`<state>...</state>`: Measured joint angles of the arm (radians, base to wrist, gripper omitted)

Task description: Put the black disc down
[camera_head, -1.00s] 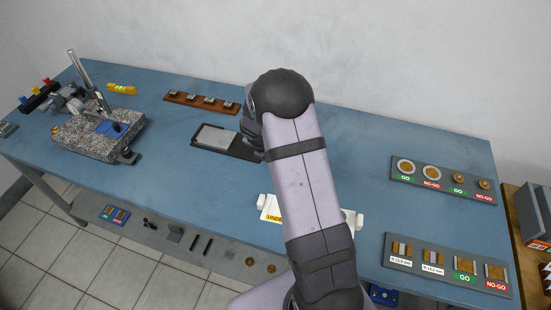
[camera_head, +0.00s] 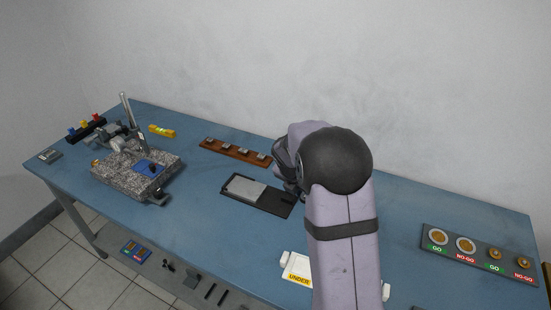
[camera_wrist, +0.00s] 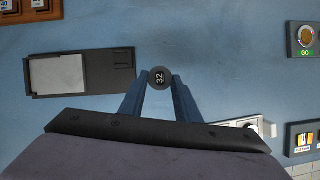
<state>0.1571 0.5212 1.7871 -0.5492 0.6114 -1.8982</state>
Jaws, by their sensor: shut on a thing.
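The black disc (camera_wrist: 160,78) is small and round, with a light "32" on its face. It shows in the wrist view between the tips of my gripper (camera_wrist: 160,86), which is shut on it. Below it in that view is bare blue table; I cannot tell how high it is held. In the head view my arm hides the disc and the fingertips. A dark tray (camera_head: 279,205) with a pale plate lies beside my gripper, and the tray also shows left of the disc in the wrist view (camera_wrist: 110,72).
A brown rack (camera_head: 236,152) with several small blocks stands behind the tray. A granite stand (camera_head: 125,177) is at the left. A white holder marked UNDER (camera_head: 297,264) lies in front. A GO/NO-GO gauge board (camera_head: 480,262) is at the right. The blue table (camera_head: 215,235) is bare between.

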